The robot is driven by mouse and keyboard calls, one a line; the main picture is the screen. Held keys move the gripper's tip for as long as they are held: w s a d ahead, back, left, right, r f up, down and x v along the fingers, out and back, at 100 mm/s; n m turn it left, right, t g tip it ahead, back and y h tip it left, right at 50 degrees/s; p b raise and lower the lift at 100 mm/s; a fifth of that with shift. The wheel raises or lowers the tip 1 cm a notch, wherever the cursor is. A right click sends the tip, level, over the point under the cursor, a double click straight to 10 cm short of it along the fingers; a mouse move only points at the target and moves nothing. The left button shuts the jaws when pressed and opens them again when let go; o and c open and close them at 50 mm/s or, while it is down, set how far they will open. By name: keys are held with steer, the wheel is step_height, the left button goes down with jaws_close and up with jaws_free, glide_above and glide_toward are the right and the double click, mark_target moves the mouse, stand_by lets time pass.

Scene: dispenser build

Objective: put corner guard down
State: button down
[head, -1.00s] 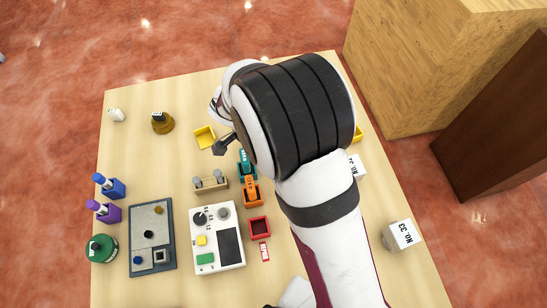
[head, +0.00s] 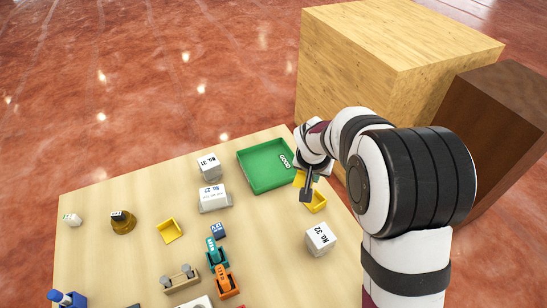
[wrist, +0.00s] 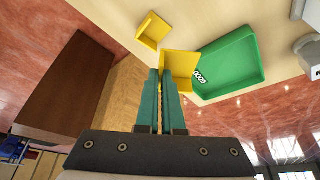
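My gripper (head: 308,194) is over the right side of the table, near the green tray. In the wrist view its two teal fingers (wrist: 160,82) are close together, with a thin yellow strip between them. This strip belongs to a yellow corner guard (wrist: 179,64), which is held at the fingertips and overlaps the tray's near edge in that view. A second yellow corner piece (wrist: 151,31) sits on the table beside it, and shows in the head view (head: 317,202) partly behind the gripper. The fingers hide part of the held guard.
The green tray (head: 258,184) marked GOOD lies at the back right, otherwise empty. White numbered blocks (head: 209,168) stand left of it, another block (head: 320,237) nearer. A third yellow piece (head: 170,231) lies mid-table. A big wooden box (head: 395,45) stands beyond the table's right edge.

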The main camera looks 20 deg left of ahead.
steer(key=w+d+n+y, duration=0.2)
steer(key=w+d+n, duration=0.2)
steer(key=w, duration=0.4)
glide_above(293, 170)
steer(key=s, duration=0.2)
steer(key=shift+n+g, duration=0.3)
steer(key=f, duration=0.6)
steer(key=shift+w+d, duration=0.25)
steer(key=shift+d, duration=0.1)
step_height(293, 170, down, 4)
steer(key=c, duration=1.3)
jaws_free()
steer(key=shift+f, duration=0.1)
